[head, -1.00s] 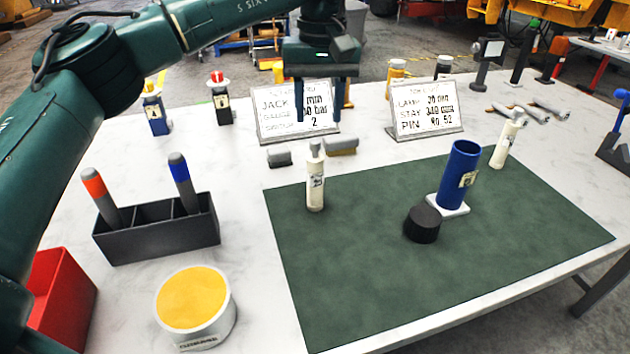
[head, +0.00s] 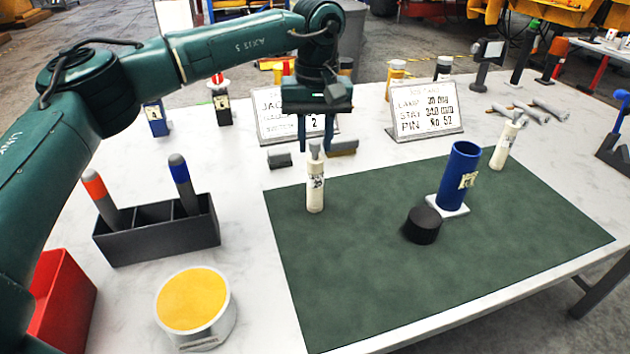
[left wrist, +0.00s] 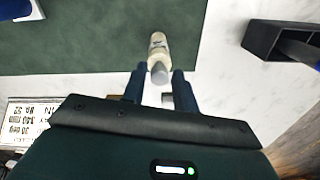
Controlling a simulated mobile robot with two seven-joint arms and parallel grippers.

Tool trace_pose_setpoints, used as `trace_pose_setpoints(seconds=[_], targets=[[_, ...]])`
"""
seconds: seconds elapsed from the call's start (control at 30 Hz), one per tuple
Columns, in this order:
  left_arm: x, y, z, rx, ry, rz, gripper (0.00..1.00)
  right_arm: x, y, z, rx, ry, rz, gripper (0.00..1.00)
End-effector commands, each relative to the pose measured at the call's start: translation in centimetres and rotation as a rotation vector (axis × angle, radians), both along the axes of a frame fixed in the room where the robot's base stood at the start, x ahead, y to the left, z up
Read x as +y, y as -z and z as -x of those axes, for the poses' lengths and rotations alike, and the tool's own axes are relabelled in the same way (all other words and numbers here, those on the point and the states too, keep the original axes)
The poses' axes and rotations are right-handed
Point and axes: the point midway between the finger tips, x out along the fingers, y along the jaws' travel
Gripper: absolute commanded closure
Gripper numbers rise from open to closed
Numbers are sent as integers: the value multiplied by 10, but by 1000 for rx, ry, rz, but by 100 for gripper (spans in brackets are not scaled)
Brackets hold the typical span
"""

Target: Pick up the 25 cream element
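A cream element (head: 315,190) with a grey top and a small label stands upright at the left edge of the green mat (head: 400,285). Its label is too small to read. A second cream element (head: 504,146) stands at the mat's far right. My left gripper (head: 315,148) is open, its two fingers pointing down just behind and above the nearer element. In the left wrist view this cream element (left wrist: 158,46) lies just beyond the fingertips, in line with the gap between the fingers (left wrist: 158,72). It appears not gripped. My right gripper is out of view.
A blue tube (head: 459,172) on a white base and a black cylinder (head: 422,225) stand on the mat. Two sign plates (head: 425,110) stand behind. A grey holder (head: 160,238) and a yellow-topped drum (head: 193,300) are at left. The mat's front is clear.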

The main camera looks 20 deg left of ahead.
Motion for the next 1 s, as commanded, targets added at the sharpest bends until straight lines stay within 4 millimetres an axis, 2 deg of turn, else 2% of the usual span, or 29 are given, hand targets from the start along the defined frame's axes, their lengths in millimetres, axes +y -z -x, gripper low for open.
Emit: trace_pose_setpoints(seconds=[0.03,0.33,0.77,0.87,1.0], targets=[[0,0,0,0,0,0,75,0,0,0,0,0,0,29],[0,0,0,0,0,0,100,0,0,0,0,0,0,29],[0,-1,0,-1,1,1,100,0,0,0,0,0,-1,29],[-1,-8,0,-3,1,1,100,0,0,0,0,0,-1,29],[-1,-32,-1,-5,1,1,100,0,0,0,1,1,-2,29]])
